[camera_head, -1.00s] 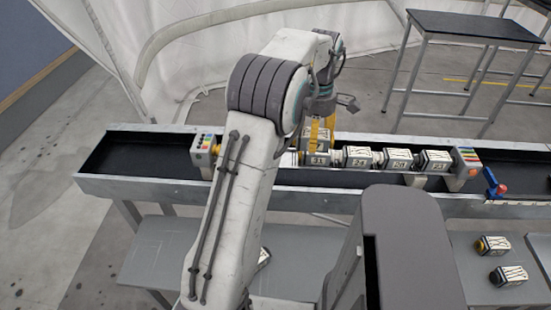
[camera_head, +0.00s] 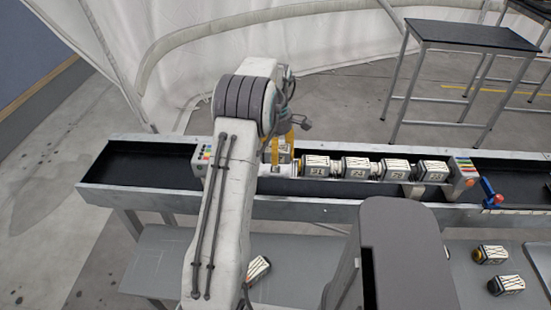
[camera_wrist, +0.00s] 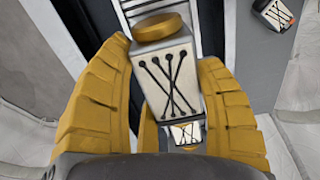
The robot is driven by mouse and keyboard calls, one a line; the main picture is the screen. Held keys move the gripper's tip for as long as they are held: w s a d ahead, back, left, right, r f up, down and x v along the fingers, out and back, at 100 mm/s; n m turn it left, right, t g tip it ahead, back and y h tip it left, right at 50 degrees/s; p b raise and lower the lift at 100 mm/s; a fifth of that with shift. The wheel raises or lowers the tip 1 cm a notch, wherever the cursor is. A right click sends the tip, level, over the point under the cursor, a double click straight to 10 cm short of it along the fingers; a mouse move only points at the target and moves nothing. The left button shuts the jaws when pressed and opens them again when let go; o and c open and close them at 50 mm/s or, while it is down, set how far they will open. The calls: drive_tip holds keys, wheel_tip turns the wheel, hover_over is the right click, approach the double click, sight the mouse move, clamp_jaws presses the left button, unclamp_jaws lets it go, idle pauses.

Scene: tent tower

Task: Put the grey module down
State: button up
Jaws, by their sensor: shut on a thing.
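The grey module (camera_wrist: 170,75) is a pale box with black crossed lacing and a gold cap, held between the yellow fingers of my gripper (camera_wrist: 165,110) in the wrist view. In the head view my gripper (camera_head: 282,149) is over the left part of the long trough (camera_head: 340,208), left of a row of modules. The held module shows there only in part, between the fingers and behind my arm. The row has a module marked 21 (camera_head: 316,166) at its left end. I cannot tell whether the held module touches anything below.
A control block with coloured buttons (camera_head: 202,153) stands left of my gripper, and another (camera_head: 464,170) closes the row at the right. The trough's far left is empty. Loose modules (camera_head: 506,285) lie on the lower bench. A dark table (camera_head: 470,32) stands behind.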

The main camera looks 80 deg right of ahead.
sight(276, 167)
drive_tip(key=shift+f+p, duration=0.3)
drive_tip(key=shift+f, duration=1.7)
drive_tip(key=shift+f, duration=0.1)
drive_tip(key=o, duration=1.3)
drive_tip(key=shift+f, duration=0.1)
drive_tip(key=shift+c, duration=0.2)
wheel_tip(276, 167, up, 12)
drive_tip(key=shift+r, duration=0.1)
